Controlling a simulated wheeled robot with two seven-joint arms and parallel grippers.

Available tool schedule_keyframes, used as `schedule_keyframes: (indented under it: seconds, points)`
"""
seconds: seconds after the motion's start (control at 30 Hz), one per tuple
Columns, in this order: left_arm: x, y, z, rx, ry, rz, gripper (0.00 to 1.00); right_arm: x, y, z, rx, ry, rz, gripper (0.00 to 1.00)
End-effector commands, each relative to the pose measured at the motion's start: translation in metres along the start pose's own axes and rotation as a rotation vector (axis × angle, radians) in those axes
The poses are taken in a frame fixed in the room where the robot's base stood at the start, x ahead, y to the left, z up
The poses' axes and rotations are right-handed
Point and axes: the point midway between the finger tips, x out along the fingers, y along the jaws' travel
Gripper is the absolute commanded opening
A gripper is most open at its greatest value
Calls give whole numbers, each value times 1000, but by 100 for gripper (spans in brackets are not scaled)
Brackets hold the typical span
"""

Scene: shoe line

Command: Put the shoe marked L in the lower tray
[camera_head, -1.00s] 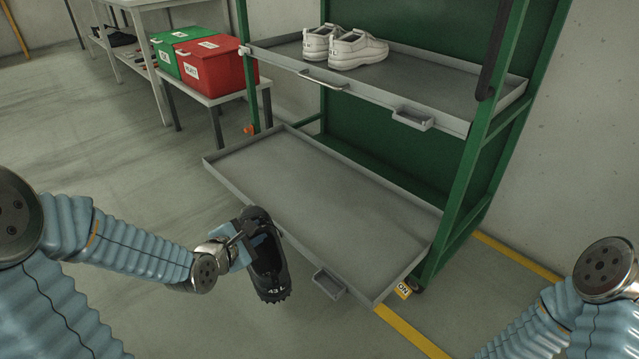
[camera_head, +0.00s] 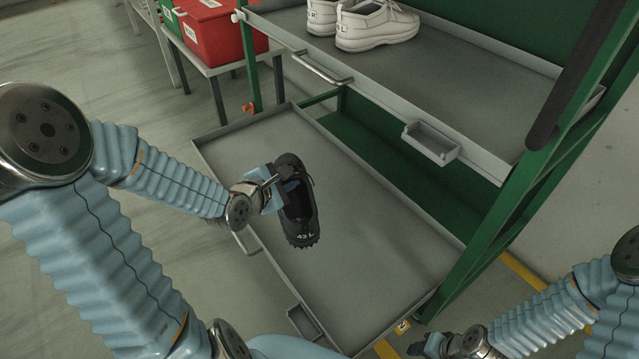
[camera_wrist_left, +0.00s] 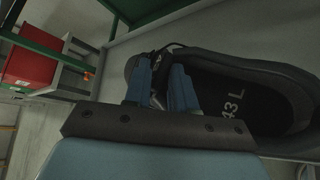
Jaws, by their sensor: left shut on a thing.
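The black shoe (camera_head: 299,214) has "43 L" on its heel, and "43 L" also reads inside the shoe (camera_wrist_left: 235,105) in the left wrist view. My left gripper (camera_head: 277,182) is shut on the shoe near its toe-side collar. The shoe is over the lower tray (camera_head: 370,262), heel toward me; whether its sole touches the tray I cannot tell. The lower tray is grey, pulled out and otherwise empty. My right gripper (camera_head: 430,345) is at the bottom edge, away from the shoe, and its jaws are unclear.
The upper tray (camera_head: 450,90) carries a pair of white shoes (camera_head: 375,25) and overhangs the back of the lower one. Green rack posts (camera_head: 540,170) stand at the right. A red box (camera_head: 215,35) sits on a side table at the upper left.

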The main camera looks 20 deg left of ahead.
Motion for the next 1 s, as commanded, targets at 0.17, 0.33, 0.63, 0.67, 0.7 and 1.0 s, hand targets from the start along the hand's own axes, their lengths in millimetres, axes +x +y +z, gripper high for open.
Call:
schedule_keyframes:
  seconds: [0.17, 0.33, 0.63, 0.67, 0.7, 1.0]
  points:
    - [7, 0, 0, 1, -2, 2, 0, 3, 2, 0, 1, 0, 1, 43]
    - [34, 1, -3, -1, -4, 2, 0, 12, 8, -2, 4, 5, 5, 43]
    - [96, 8, -5, -1, -4, 0, 0, 22, 16, -4, 10, 12, 11, 43]
    - [103, 8, -5, 0, -4, -1, 0, 23, 17, -4, 11, 12, 11, 43]
    - [111, 5, -9, -3, -3, -1, 0, 24, 18, -4, 11, 13, 12, 43]
    - [157, -7, -26, 0, -1, 1, 0, 29, 20, -4, 12, 13, 12, 43]
